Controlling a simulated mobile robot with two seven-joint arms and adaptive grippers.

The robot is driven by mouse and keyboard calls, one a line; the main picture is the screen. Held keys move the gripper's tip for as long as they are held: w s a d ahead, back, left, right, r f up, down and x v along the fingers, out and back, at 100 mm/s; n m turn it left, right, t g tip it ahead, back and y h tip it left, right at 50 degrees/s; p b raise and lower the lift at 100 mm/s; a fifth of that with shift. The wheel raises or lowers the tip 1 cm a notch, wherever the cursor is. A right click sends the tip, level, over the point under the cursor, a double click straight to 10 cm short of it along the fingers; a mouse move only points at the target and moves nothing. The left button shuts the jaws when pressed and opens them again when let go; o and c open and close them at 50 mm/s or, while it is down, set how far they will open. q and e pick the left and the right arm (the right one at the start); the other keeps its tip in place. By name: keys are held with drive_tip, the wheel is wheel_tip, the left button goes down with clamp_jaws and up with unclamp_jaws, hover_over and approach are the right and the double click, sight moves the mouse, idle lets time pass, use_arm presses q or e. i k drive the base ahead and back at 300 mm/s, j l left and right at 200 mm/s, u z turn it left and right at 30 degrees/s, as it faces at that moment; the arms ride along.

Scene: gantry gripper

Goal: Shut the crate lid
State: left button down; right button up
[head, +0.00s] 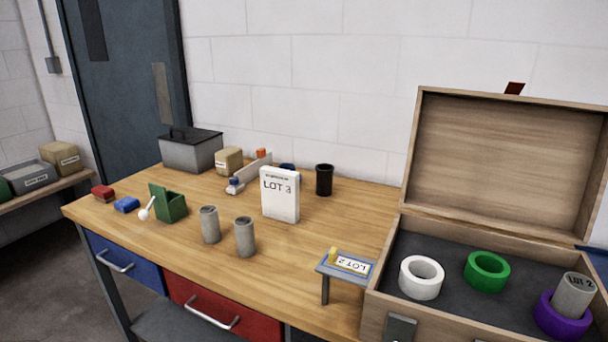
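A wooden crate (380,305) stands at the right of the workbench, cut off by the right and lower picture edges. Its lid (510,160) is open and tilted up at the back, showing its inner face. Inside on the dark floor are a white ring (421,277), a green ring (487,271) and a purple ring (562,316). A grey cylinder marked LOT 2 (573,296) leans in the purple ring. A metal latch plate (400,327) shows on the crate's front. Neither gripper is in view.
On the bench (330,235) are a white LOT 3 box (280,194), a black cup (324,180), two grey cylinders (209,225), a green bin (168,204) and a grey metal box (191,150). A small LOT 2 stand (345,268) is just left of the crate.

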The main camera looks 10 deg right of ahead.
sight(536, 166)
drive_tip(key=l+z, duration=0.1)
drive_tip(key=z, duration=0.3)
drive_tip(key=l+z, duration=0.1)
drive_tip(key=z, duration=0.35)
drive_tip(key=l+z, duration=0.1)
drive_tip(key=z, duration=0.3)
